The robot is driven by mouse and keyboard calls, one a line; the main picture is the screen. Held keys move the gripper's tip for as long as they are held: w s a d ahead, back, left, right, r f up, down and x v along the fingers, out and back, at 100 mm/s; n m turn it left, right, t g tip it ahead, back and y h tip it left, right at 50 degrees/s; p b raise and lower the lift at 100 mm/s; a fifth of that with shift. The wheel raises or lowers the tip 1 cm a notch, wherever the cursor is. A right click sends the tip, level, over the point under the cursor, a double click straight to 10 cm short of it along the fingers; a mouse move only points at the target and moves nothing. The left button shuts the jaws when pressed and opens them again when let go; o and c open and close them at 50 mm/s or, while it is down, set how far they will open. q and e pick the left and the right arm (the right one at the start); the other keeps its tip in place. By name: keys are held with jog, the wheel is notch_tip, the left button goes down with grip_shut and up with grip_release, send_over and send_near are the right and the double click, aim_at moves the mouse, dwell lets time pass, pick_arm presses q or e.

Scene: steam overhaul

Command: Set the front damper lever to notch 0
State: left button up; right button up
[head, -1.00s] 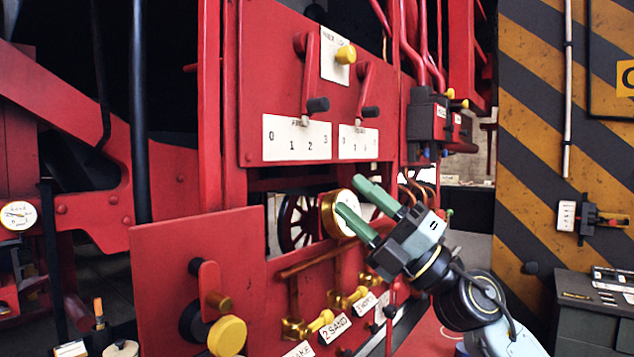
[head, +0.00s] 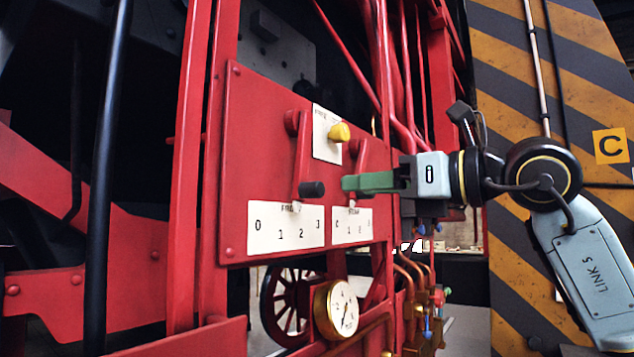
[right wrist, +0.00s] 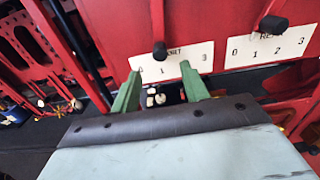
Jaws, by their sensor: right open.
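The front damper lever (head: 304,150) is a red arm on the red panel, hanging down to a black knob (head: 312,189). Below it is a white plate (head: 260,235) numbered 0 to 3. I cannot tell its exact notch from this angle. My right gripper (head: 347,184) has green fingers and is open and empty, just right of the knob in the head view. In the right wrist view, the fingers (right wrist: 158,72) point toward the front plate (right wrist: 197,54), with the front knob (right wrist: 160,50) lined up between them, apparently beyond their tips. My left gripper is not in view.
The rear lever (head: 361,160) and its numbered plate (head: 365,228) are close on the right, partly behind my right gripper. A yellow knob (head: 339,132) sticks out above. A brass gauge (head: 336,309) and pipes lie below the panel.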

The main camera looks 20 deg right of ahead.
aim_at(321, 188)
jog(key=p+x, duration=0.2)
jog(key=x, duration=0.7)
grip_shut()
